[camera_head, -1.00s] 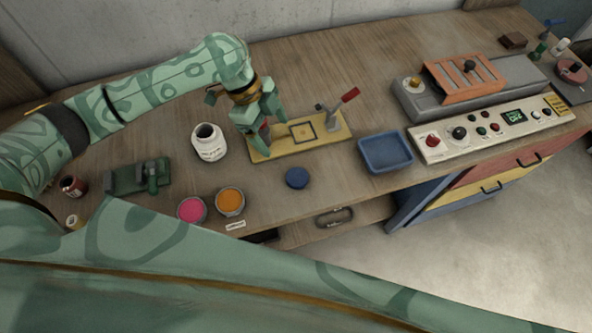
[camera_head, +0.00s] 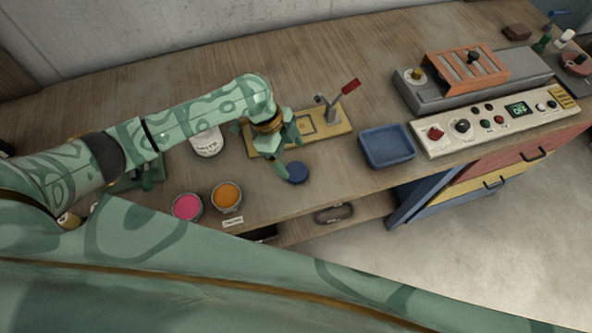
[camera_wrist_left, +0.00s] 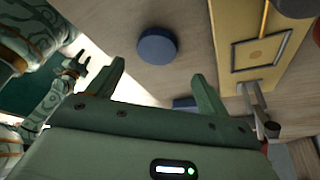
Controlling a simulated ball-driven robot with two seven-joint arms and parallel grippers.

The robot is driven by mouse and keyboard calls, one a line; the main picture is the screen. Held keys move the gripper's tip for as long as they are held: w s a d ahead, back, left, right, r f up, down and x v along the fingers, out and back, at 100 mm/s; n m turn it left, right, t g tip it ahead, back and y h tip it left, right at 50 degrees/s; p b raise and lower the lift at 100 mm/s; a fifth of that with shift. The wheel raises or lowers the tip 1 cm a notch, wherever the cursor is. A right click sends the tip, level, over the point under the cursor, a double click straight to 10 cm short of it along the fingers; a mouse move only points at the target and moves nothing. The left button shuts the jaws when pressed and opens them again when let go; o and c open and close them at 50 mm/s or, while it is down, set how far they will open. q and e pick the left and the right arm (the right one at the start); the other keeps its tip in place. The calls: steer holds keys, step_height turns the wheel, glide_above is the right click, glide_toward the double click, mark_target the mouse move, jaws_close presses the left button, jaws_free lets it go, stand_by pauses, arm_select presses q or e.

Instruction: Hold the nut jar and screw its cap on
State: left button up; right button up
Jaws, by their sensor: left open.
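The white nut jar (camera_head: 207,143) stands upright on the bench in the head view; my left forearm hides part of it, including its mouth. A round blue lid (camera_head: 297,173), apparently the cap, lies flat on the bench, apart from the jar and to its right. It also shows in the left wrist view (camera_wrist_left: 157,45). My left gripper (camera_head: 289,160) is open and empty, just above and beside the lid. Its two spread fingers (camera_wrist_left: 163,82) have nothing between them. A small green gripper (camera_wrist_left: 74,70), apparently my right, shows at the left of the wrist view; its jaw state is unclear.
A yellow plate (camera_head: 335,126) with a red-handled lever (camera_head: 350,87) lies behind my left gripper. A blue tray (camera_head: 387,147) stands to the right. Pink (camera_head: 187,207) and orange (camera_head: 227,196) pots stand near the front edge. A control panel (camera_head: 490,124) is farther right.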

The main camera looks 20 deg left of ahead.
mark_target(296, 171)
arm_select(q)
steer(key=x, duration=0.1)
steer(key=b+x, duration=0.1)
steer(key=x, duration=0.3)
steer(key=shift+s+a+f, duration=0.25)
steer(key=shift+a, duration=0.1)
steer(key=c, duration=1)
